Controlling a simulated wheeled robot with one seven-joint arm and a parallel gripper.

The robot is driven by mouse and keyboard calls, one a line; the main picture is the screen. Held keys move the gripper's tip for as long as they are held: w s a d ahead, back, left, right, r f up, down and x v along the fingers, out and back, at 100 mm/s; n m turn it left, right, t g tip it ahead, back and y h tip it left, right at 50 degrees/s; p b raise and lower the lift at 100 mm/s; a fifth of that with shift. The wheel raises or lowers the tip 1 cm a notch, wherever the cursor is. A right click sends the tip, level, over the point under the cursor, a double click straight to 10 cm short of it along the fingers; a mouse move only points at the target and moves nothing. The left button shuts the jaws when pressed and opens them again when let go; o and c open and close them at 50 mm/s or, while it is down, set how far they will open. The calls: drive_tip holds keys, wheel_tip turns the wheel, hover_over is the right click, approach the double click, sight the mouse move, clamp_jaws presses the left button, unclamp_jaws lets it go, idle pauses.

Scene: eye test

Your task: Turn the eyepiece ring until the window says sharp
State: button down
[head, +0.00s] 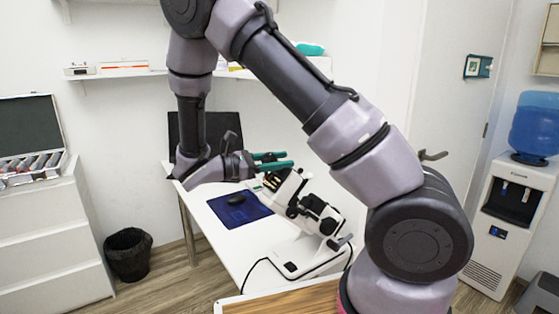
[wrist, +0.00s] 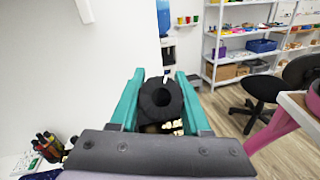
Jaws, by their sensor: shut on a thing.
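A white and black eye-test instrument (head: 308,206) stands on the white table. In the head view the fingers are at the instrument's upper end. Small pale and brownish shapes show just below the ring; I cannot tell what they are. I cannot read any window text.
A black screen stands behind my wrist. A black bin (head: 128,254) is on the floor at left. A water dispenser (head: 516,200) stands at right.

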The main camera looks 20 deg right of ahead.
drive_tip(key=shift+s+m+g, duration=0.1)
drive_tip(key=shift+m+g, duration=0.3)
drive_tip(key=shift+m, duration=0.1)
drive_tip(key=shift+c, duration=1.8)
unclamp_jaws()
drive_tip(key=shift+a, duration=0.1)
drive_tip(key=a, duration=1)
drive_tip(key=shift+s+a, duration=0.3)
drive_tip(key=shift+a, duration=0.05)
drive_tip(key=shift+r, duration=0.1)
